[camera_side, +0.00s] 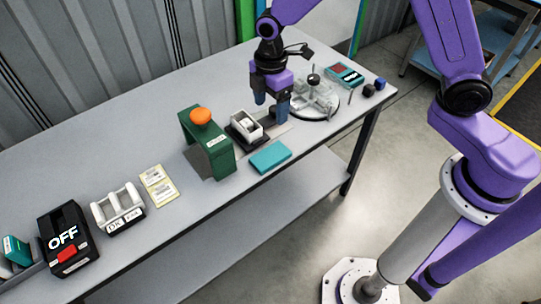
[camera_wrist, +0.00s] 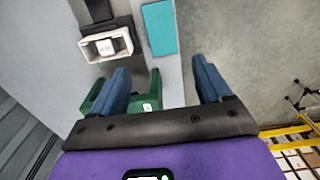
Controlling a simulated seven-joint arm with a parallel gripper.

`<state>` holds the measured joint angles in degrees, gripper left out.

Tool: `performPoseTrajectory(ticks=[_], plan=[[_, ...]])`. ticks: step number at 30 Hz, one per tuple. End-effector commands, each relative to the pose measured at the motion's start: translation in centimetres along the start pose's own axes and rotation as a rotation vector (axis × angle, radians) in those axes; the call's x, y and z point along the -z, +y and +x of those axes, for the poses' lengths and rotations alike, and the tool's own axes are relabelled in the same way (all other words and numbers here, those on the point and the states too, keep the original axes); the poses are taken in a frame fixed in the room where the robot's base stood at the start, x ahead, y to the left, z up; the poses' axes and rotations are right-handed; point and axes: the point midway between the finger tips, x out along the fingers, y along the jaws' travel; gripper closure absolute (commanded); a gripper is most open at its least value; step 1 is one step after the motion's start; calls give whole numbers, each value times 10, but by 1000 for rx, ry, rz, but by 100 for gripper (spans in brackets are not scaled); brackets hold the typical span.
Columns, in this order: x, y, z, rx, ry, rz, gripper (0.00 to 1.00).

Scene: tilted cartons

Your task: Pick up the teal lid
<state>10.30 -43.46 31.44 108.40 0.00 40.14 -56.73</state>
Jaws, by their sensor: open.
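The teal lid (camera_side: 270,157) lies flat near the front edge of the grey table, just right of the green stand. It also shows in the wrist view (camera_wrist: 159,28), top centre, beyond my fingertips. My gripper (camera_side: 271,104) hangs over the table, behind the lid and apart from it. Its two blue fingers show spread with nothing between them in the wrist view (camera_wrist: 160,72). A white open carton (camera_side: 246,127) sits tilted on a dark base, left of and behind the lid.
The green stand with an orange knob (camera_side: 201,116) rises close to the lid's left. A round clear fixture with posts (camera_side: 315,97) stands right of my gripper, with a teal-and-red box (camera_side: 345,74) behind. Yellow cards (camera_side: 158,185), a white rack (camera_side: 118,207) and a black OFF box (camera_side: 67,238) lie left.

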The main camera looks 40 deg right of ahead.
Motion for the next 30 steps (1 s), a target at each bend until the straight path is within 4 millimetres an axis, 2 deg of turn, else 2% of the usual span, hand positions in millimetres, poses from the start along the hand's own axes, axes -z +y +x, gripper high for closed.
performPoseTrajectory(ticks=[5,18,23,30], plan=[[0,2,20,4,-3,-4,22],[-1,1,99,4,-2,-2,22],[0,1,117,2,-2,-2,22],[0,0,130,1,-1,-2,22]])
